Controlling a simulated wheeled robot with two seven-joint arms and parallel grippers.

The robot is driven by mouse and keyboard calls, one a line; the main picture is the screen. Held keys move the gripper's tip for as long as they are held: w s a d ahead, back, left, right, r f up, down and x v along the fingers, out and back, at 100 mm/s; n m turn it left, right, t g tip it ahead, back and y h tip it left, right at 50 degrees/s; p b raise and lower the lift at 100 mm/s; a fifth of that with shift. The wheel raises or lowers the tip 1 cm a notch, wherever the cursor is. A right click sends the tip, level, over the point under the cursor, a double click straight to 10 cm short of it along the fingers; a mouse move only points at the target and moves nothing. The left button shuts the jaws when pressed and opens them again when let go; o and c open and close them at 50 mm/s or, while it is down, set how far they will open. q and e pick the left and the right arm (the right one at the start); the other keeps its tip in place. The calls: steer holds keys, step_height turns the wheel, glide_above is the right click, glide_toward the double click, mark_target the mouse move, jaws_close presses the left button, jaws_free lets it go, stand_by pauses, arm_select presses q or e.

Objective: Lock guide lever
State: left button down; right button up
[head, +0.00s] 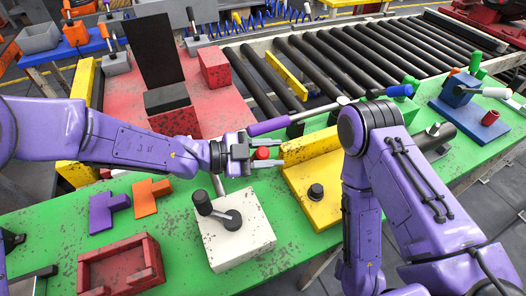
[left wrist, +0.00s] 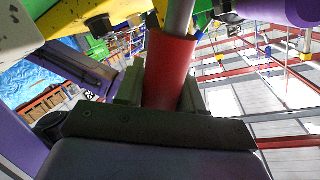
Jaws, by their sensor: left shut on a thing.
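My left gripper (head: 262,152) is shut on a red handle (head: 262,153) above the middle of the green bench. In the left wrist view the red handle (left wrist: 168,65) sits between the fingers, with a grey rod running out of its far end. The handle's lower part is hidden by the gripper in the head view. A yellow angled fixture (head: 318,205) with a black knob (head: 315,191) stands just to the right. A white block (head: 240,240) with a black crank-like piece (head: 222,214) stands below the gripper. My right gripper is outside the view.
A red open tray (head: 152,258), purple (head: 105,212) and orange (head: 148,197) pieces lie at left. A roller conveyor (head: 350,70) runs behind.

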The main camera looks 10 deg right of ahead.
arm_select(q)
steer(key=shift+s+f, duration=0.1)
steer(key=shift+f, duration=0.05)
steer(key=c, duration=0.8)
jaws_free()
steer(key=shift+d, duration=0.1)
steer(key=b+v, duration=0.2)
steer(key=v, duration=0.8)
steer(key=shift+a, duration=0.25)
steer(key=shift+r, duration=0.2)
